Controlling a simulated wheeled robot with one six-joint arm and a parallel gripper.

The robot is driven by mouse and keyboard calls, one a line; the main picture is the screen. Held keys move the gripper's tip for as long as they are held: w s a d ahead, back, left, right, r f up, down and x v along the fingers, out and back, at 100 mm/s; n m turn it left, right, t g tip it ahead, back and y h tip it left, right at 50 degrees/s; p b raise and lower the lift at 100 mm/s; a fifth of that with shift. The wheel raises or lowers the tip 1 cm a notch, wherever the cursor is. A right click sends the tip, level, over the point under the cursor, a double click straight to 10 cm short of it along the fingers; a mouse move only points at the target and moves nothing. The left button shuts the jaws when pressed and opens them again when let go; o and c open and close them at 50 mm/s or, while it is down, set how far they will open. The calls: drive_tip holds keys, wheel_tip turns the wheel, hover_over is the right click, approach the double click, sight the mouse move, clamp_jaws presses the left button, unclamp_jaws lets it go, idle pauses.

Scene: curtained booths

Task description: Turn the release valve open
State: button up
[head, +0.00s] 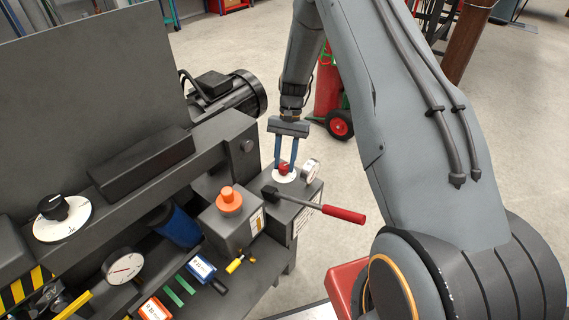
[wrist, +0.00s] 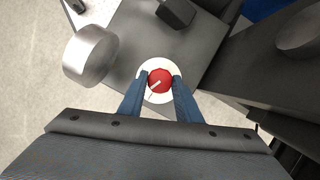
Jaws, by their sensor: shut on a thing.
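The release valve is a small red knob (wrist: 159,80) with a white pointer line, on a round white dial (wrist: 160,99) on top of a grey block. In the head view the red knob (head: 284,168) is partly hidden between the fingers. My gripper (wrist: 160,82) points down over the dial, with its two blue fingers shut on the knob from both sides. It also shows in the head view (head: 285,166). In the wrist view the knob's white line runs slantwise, from the upper right to the lower left.
A lever with a red handle (head: 343,214) sticks out just in front of the valve block. A gauge (head: 310,169) stands right beside the dial. An orange button (head: 230,198) on a grey box is to the left. Open floor (head: 480,110) lies beyond.

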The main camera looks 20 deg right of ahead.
drive_tip(key=shift+n+h, duration=0.4)
drive_tip(key=shift+n, duration=0.5)
drive_tip(key=shift+a, duration=0.1)
drive_tip(key=shift+s, duration=0.1)
drive_tip(key=o, duration=1.1)
drive_tip(key=shift+c, duration=0.2)
drive_tip(key=b+v, duration=0.1)
drive_tip(key=v, duration=0.6)
drive_tip(key=shift+w+r, duration=0.25)
drive_tip(key=shift+r, duration=0.1)
